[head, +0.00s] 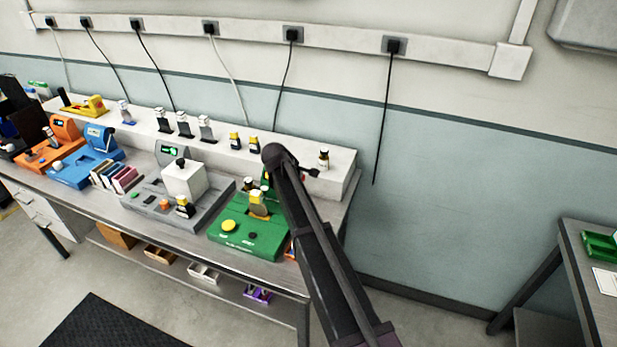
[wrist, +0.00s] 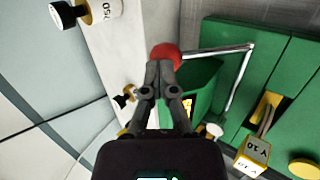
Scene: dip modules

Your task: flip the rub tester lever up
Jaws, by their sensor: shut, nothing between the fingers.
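The green tester (head: 240,238) stands at the right end of the bench; its front label is too small to read. In the wrist view the green body (wrist: 290,100) carries a bent metal lever (wrist: 215,49) with a red ball knob (wrist: 164,54) at its end. My gripper (wrist: 160,72) is shut and empty, with its fingertips at the red knob, overlapping its lower edge in the picture. I cannot tell whether they touch. In the head view my dark arm hides most of the lever and the gripper.
A white raised shelf (head: 340,168) behind holds several small bottles. A grey device (head: 160,203) stands to the left. The floor right of the bench is clear up to another table (head: 600,262).

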